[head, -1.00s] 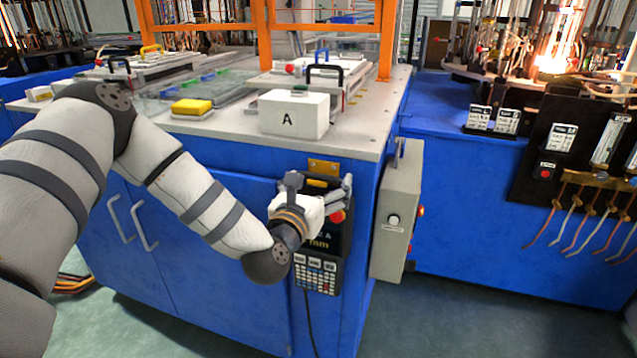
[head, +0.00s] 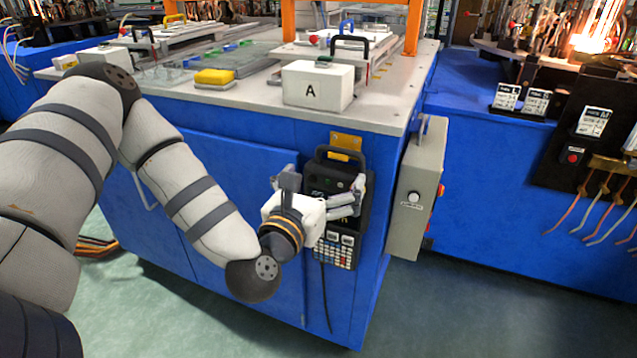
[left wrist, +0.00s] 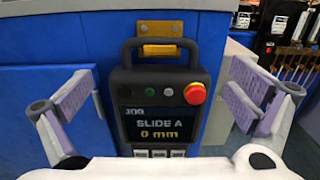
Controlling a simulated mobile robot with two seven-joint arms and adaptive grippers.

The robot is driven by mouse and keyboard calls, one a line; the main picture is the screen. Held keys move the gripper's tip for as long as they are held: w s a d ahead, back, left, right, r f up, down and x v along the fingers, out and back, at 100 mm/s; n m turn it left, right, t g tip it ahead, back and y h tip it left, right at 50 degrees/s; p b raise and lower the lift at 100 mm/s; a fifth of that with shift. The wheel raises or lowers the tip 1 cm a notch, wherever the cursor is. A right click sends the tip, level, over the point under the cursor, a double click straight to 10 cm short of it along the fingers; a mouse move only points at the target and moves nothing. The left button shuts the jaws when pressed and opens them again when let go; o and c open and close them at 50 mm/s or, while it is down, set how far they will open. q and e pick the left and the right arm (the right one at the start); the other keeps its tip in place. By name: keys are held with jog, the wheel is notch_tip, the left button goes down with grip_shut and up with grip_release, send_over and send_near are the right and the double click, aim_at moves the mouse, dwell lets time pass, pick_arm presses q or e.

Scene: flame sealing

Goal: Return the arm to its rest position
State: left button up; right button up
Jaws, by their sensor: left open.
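My left gripper (head: 350,198) is open and empty in front of the black jog pendant (head: 322,176) on the side of the blue machine cabinet. In the left wrist view its two fingers (left wrist: 166,105) stand wide apart, one on each side of the pendant (left wrist: 195,77). The pendant hangs by its handle at a yellow bracket (left wrist: 160,50). Its screen reads "JOG SLIDE A 0 mm", and a red button (left wrist: 195,92) sits at its upper right. In the head view the gripper hides part of the pendant's screen. My right gripper is not in view.
A grey control box (head: 417,190) juts from the cabinet to the right of the pendant. Another blue bench (head: 490,170) stands at the right. The floor in front is clear.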

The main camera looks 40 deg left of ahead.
pick_arm(q)
jog(key=s+d+f+m+g+h, duration=0.3)
jog(key=s+d+f+m+g, duration=0.3)
jog(key=s+f+m, duration=0.45)
jog(key=s+d+f+m+g+h, duration=0.45)
jog(key=s+d+f+m, duration=0.3)
jog(key=f+m, duration=0.5)
jog(key=s+a+f+m+g+y, duration=0.1)
jog(key=s+a+f+m+g, duration=0.1)
jog(key=s+m+g, duration=0.2)
jog(key=s+a+f+m+g+y, duration=0.2)
jog(key=s+m+g, duration=0.3)
jog(key=s+m, duration=0.6)
jog(key=s+a+f, duration=0.1)
jog(key=s, duration=0.5)
jog(key=shift+a+f, duration=0.2)
jog(key=shift+a, duration=0.05)
